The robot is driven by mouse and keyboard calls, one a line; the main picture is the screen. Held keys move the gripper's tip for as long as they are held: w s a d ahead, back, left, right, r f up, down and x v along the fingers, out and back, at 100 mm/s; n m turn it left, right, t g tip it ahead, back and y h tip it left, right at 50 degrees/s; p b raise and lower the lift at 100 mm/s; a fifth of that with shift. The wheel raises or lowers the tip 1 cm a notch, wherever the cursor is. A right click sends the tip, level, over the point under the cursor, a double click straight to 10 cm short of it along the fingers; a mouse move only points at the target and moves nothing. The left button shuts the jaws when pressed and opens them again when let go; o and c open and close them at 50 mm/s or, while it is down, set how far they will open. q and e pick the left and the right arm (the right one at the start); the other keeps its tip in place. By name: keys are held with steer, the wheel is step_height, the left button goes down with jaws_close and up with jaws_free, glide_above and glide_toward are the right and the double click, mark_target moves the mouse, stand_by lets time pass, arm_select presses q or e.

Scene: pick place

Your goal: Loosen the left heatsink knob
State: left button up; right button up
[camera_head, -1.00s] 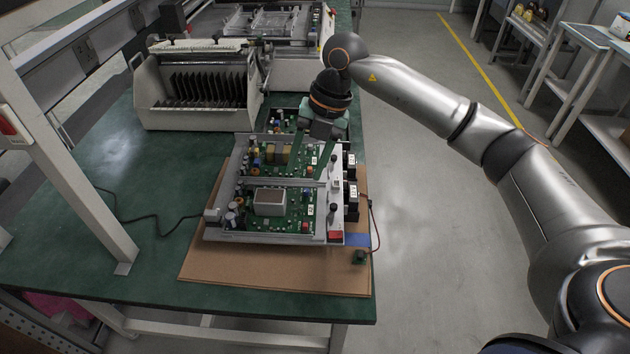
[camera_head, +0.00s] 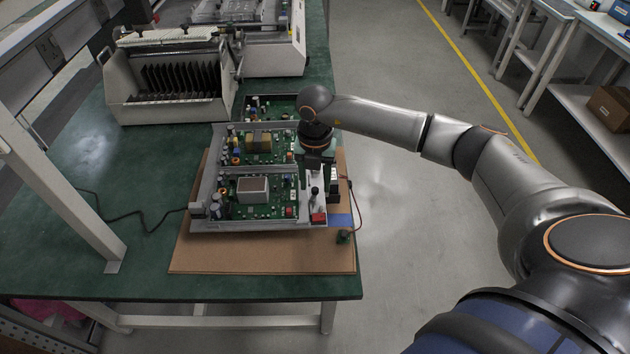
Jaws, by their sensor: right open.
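My right gripper (camera_head: 314,170) points down at the right edge of a light grey fixture (camera_head: 205,228) and is open. Its fingers are small and partly hidden by its own body. A black upright knob (camera_head: 314,192) stands on the fixture's right strip, just nearer to me than the gripper. Another knob farther back is hidden behind the gripper. I cannot tell which is the left heatsink knob. Green circuit boards (camera_head: 265,204) lie in the fixture, the near one with a square metal-framed block (camera_head: 253,190). My left gripper is not in view.
The fixture lies on a brown board (camera_head: 260,258) on the green table (camera_head: 140,265). A white rack machine (camera_head: 165,75) stands behind. A white post (camera_head: 75,190) rises at left.

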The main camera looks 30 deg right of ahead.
steer(key=shift+f, duration=0.4)
steer(key=shift+c, duration=0.4)
